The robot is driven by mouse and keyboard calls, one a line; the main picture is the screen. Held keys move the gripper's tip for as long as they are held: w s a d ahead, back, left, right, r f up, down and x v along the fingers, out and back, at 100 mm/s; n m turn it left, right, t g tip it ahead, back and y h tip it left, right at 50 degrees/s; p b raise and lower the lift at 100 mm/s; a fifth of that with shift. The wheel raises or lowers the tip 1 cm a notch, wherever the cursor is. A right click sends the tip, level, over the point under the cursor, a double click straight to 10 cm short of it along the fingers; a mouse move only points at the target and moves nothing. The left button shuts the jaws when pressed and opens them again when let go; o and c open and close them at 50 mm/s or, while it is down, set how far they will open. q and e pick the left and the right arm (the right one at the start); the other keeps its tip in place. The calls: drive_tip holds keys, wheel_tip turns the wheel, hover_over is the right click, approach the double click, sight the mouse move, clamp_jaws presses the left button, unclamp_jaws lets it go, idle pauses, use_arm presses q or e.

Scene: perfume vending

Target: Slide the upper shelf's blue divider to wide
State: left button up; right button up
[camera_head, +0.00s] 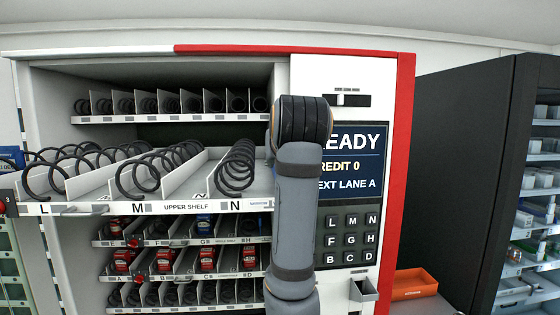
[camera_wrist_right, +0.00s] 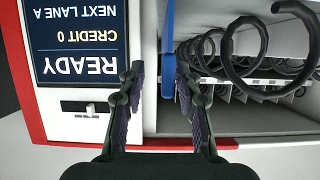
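The upper shelf (camera_head: 163,208) is pulled out of the machine, with black coils and white dividers in lanes L, M and N. In the right wrist view the blue divider (camera_wrist_right: 167,40) runs down from the top edge between the fingers of my right gripper (camera_wrist_right: 153,66). The fingers are apart, and the divider is closer to the right-hand finger; I cannot tell whether it touches. In the head view my arm hides the right gripper and the blue divider at the shelf's right end. My left gripper is not in view.
The screen (camera_head: 355,160) and keypad (camera_head: 344,238) panel is right of the shelf. Lower shelves hold red and blue items. An orange tray (camera_head: 412,284) stands at lower right, beside a dark cabinet (camera_head: 465,150).

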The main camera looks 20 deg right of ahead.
drive_tip(key=shift+a+r, duration=0.15)
wheel_tip(320, 180, up, 10)
idle(0.4)
drive_tip(key=shift+f, duration=0.2)
